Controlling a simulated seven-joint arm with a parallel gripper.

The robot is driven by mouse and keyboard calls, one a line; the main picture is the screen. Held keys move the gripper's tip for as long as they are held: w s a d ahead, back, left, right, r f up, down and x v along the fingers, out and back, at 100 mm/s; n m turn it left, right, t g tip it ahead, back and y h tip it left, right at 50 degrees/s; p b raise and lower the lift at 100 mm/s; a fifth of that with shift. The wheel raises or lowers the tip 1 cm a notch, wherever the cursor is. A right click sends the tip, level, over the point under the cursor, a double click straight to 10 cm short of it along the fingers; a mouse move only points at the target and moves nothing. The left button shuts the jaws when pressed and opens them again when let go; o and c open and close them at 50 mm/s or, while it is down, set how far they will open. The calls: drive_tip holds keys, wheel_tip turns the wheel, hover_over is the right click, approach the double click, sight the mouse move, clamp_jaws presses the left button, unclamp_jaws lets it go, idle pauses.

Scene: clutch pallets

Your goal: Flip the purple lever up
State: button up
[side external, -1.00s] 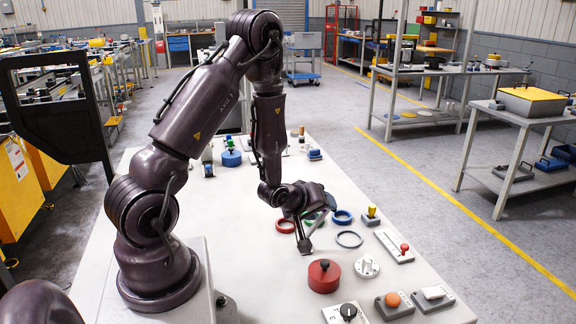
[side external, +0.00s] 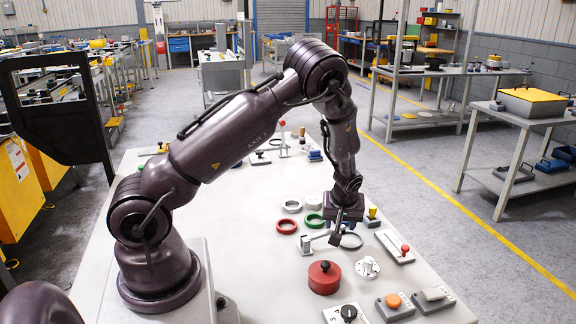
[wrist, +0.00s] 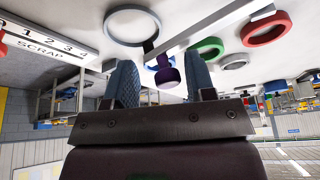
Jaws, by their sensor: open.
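The lever is a pale bar (side external: 318,236) on a small base on the white table, lying low and nearly level in the side external view. Its round purple knob (wrist: 167,74) shows in the wrist view at the bar's end. My gripper (side external: 337,238) points down over the knob end of the lever. In the wrist view my gripper (wrist: 162,80) is open, with one finger on each side of the knob and visible gaps between. In the side external view the fingers and wrist hide most of the knob.
A blue-grey ring (side external: 351,240) lies just right of my gripper. Red (side external: 287,227), green (side external: 314,221) and white (side external: 292,206) rings lie behind the lever. A red round block (side external: 324,277) stands in front. A red-knobbed plate (side external: 395,247) and a white dial (side external: 367,267) are to the right.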

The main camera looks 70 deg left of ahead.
drive_tip(key=v, duration=1.3)
drive_tip(key=s+d+r+m+t+h, duration=0.2)
drive_tip(key=s+d+r+m+h, duration=0.2)
drive_tip(key=s+d+r+m, duration=0.9)
drive_tip(key=shift+s+d+r+t, duration=0.3)
drive_tip(key=shift+s+d+r, duration=0.75)
drive_tip(key=shift+s, duration=1.2)
drive_tip(key=shift+a+r, duration=0.1)
